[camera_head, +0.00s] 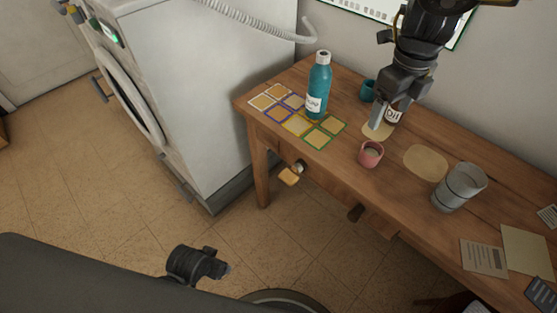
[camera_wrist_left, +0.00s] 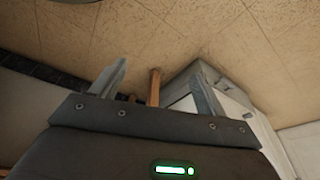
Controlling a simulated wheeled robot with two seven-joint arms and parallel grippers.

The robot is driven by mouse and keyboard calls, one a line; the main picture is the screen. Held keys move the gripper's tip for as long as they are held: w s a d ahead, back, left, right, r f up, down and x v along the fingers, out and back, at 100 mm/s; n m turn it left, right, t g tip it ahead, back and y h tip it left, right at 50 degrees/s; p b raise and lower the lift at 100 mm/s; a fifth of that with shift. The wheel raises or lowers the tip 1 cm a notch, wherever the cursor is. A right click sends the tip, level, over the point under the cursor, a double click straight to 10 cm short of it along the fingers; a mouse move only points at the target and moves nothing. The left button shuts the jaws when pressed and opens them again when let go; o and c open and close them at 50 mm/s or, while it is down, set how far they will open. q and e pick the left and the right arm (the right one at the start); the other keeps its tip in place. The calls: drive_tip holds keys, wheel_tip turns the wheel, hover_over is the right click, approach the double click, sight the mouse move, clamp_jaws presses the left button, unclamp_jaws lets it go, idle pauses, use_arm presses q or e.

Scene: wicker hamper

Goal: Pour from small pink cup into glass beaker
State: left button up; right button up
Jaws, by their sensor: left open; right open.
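The small pink cup (camera_head: 371,154) stands upright on the wooden table near its front edge, with something pale inside. The glass beaker (camera_head: 460,187) stands upright to its right. My right gripper (camera_head: 384,112) hangs over the table behind the pink cup, pointing down and apart from it.
A teal bottle (camera_head: 318,88) stands by several coloured squares at the table's left end. A teal cup (camera_head: 368,90) is at the back. Round mats (camera_head: 426,161) and papers (camera_head: 484,258) lie on the table (camera_head: 395,207). A white washing machine (camera_head: 213,80) stands left.

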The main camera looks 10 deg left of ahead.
wheel_tip(320, 180, down, 5)
drive_tip(key=b, duration=0.3)
hover_over(372, 154)
drive_tip(key=s+a, duration=0.1)
drive_tip(key=s, duration=0.1)
wheel_tip(372, 154, down, 5)
drive_tip(key=shift+f, duration=0.15)
wheel_tip(372, 154, down, 4)
drive_tip(key=shift+d+b, duration=0.15)
drive_tip(key=shift+b, duration=0.4)
drive_tip(key=shift+f, duration=0.55)
use_arm(q)
drive_tip(key=v, duration=0.6)
drive_tip(key=shift+t, duration=0.3)
use_arm(e)
drive_tip(key=shift+c, duration=0.5)
drive_tip(key=c, duration=0.9)
